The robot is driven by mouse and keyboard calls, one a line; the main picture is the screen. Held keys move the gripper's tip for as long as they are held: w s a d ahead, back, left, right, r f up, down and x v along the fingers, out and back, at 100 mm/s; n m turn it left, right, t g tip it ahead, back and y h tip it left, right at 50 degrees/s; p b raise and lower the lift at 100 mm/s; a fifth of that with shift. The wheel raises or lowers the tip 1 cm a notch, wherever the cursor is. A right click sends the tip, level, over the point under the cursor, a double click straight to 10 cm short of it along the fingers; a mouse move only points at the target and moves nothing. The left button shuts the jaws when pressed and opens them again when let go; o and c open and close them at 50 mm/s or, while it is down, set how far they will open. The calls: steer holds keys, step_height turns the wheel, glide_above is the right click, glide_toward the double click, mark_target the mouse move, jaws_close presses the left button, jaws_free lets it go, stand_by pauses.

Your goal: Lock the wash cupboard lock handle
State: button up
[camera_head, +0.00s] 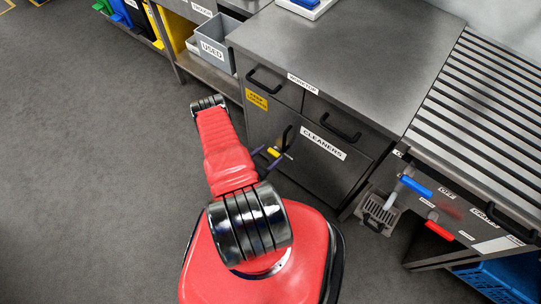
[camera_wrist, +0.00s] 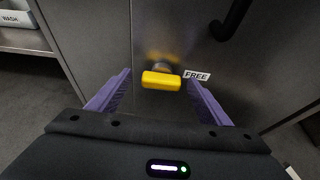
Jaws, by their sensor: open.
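The yellow lock handle (camera_wrist: 160,81) sits on the grey metal cupboard door (camera_wrist: 165,25), lying roughly level in the wrist view. A small label reading FREE (camera_wrist: 197,75) is just right of it. The handle also shows small in the head view (camera_head: 274,152), on the cupboard front below the worktop. My gripper (camera_wrist: 158,78) is open, with one purple finger on each side of the handle and a visible gap on both sides. In the head view my gripper (camera_head: 266,157) is close to the door, partly hidden by my red arm.
A black pull handle (camera_wrist: 235,16) is above and right of the lock. Beside the cupboard are a CLEANERS drawer label (camera_head: 323,143), a grey USED bin (camera_head: 214,48), a slatted rack (camera_head: 480,100) and blue (camera_head: 416,186) and red (camera_head: 439,231) handles. Open floor lies left.

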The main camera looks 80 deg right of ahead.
steer(key=shift+s+d+f, duration=0.3)
steer(key=shift+d, duration=0.3)
